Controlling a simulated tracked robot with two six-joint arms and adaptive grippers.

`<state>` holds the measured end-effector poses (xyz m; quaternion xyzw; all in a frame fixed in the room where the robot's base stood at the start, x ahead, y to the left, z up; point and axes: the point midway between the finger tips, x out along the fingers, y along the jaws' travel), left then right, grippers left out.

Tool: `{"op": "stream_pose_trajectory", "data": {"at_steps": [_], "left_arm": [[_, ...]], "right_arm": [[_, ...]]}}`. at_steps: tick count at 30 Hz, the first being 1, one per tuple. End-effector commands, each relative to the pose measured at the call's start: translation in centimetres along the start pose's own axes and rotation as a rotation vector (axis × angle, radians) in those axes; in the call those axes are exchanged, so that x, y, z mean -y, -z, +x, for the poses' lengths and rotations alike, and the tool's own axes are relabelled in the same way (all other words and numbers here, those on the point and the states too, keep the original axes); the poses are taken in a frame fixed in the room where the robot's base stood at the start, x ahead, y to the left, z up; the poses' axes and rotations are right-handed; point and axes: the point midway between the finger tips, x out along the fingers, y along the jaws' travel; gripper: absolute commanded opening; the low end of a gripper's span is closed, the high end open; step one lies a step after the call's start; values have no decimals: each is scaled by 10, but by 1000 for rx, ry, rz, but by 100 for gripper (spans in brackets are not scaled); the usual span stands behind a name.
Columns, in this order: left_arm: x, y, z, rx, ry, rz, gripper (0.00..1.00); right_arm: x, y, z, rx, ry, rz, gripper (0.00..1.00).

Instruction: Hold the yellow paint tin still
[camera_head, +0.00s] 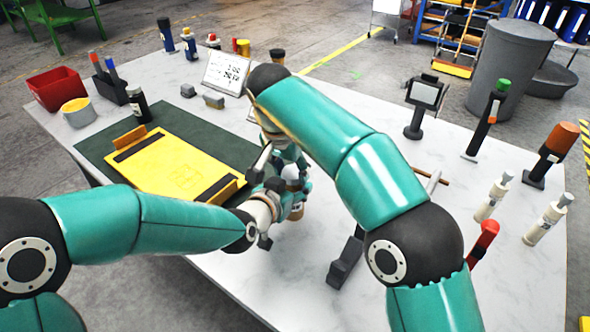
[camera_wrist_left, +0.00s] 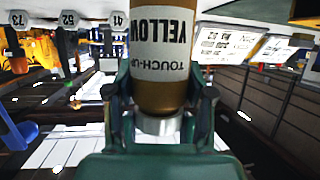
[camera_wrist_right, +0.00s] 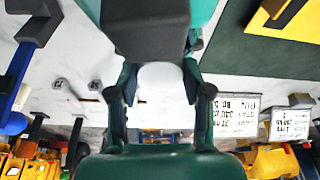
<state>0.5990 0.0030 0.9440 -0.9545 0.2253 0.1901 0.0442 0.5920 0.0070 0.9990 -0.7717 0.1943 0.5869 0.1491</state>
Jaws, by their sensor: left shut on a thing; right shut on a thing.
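The yellow paint tin (camera_head: 296,213) is mostly hidden behind my grippers in the head view; only its brownish lower part shows. In the left wrist view the tin (camera_wrist_left: 162,85) stands out large, with a white label reading YELLOW TOUCH-UP upside down. My left gripper (camera_wrist_left: 166,105) is shut on it, one finger on each side. My right gripper (camera_wrist_right: 161,95) comes down from above, close over the left one. It is shut on a pale rounded thing (camera_wrist_right: 161,80) that looks like the tin's lid; a dark block and teal part cover much of it.
A yellow casting (camera_head: 180,167) lies on a dark green mat (camera_head: 100,148) left of the grippers. A sign (camera_head: 226,72), a red bin (camera_head: 57,88) and a dark bottle (camera_head: 139,105) stand behind. A small screen (camera_head: 425,93) and several upright tools stand right. The front table middle is fairly clear.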

Motion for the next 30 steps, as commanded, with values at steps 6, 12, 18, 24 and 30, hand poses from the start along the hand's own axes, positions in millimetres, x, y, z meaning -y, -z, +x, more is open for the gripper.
{"op": "stream_pose_trajectory", "data": {"at_steps": [6,12,18,24,30], "left_arm": [[0,0,0,0,1,0,0],[0,0,0,0,1,-1,0],[1,0,0,0,2,-2,0],[1,0,0,0,1,-1,0],[0,0,0,0,1,0,0]], "right_arm": [[2,1,1,-4,-85,306,32],[1,0,0,-4,-94,340,32],[1,0,0,-4,-94,338,59],[2,0,0,-3,-92,337,74],[2,0,0,-3,-92,336,88]]}}
